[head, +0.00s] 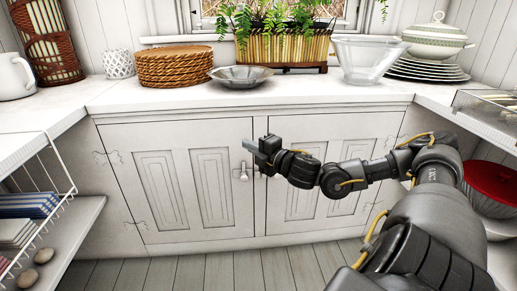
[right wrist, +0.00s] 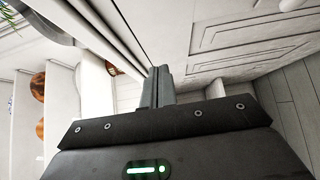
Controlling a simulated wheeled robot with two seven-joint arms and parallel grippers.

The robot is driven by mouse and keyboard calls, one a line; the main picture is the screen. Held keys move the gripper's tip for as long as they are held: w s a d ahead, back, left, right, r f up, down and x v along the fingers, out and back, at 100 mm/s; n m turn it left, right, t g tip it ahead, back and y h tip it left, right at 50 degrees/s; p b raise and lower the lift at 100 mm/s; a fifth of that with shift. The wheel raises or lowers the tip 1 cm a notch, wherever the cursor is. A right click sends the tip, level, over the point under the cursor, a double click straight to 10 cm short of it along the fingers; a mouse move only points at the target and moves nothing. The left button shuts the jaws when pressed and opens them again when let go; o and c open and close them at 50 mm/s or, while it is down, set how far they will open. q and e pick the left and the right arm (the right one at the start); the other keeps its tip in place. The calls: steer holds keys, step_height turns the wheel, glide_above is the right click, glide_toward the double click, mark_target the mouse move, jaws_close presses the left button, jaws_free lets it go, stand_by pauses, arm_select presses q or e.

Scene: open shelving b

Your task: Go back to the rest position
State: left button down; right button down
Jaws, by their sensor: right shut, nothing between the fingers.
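My right gripper (head: 252,146) is at the end of my right arm, which reaches in from the right in the head view. It hangs in front of the white cabinet doors (head: 180,190), below the counter top, with its fingertips pointing left. In the right wrist view the two fingers (right wrist: 158,86) are closed together with nothing between them. A door handle (head: 244,172) shows just below and left of the gripper; I cannot tell the exact gap between them. My left gripper is in neither view.
The counter (head: 180,93) holds a wicker stack (head: 174,68), a metal bowl (head: 241,75), a planter (head: 285,48), a glass bowl (head: 367,60) and stacked plates (head: 428,69). Shelves with a wire rack (head: 48,190) stand left. A red bowl (head: 492,180) sits right. Floor (head: 190,270) is clear.

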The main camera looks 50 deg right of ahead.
steer(key=s, duration=0.3)
steer(key=shift+d, duration=0.15)
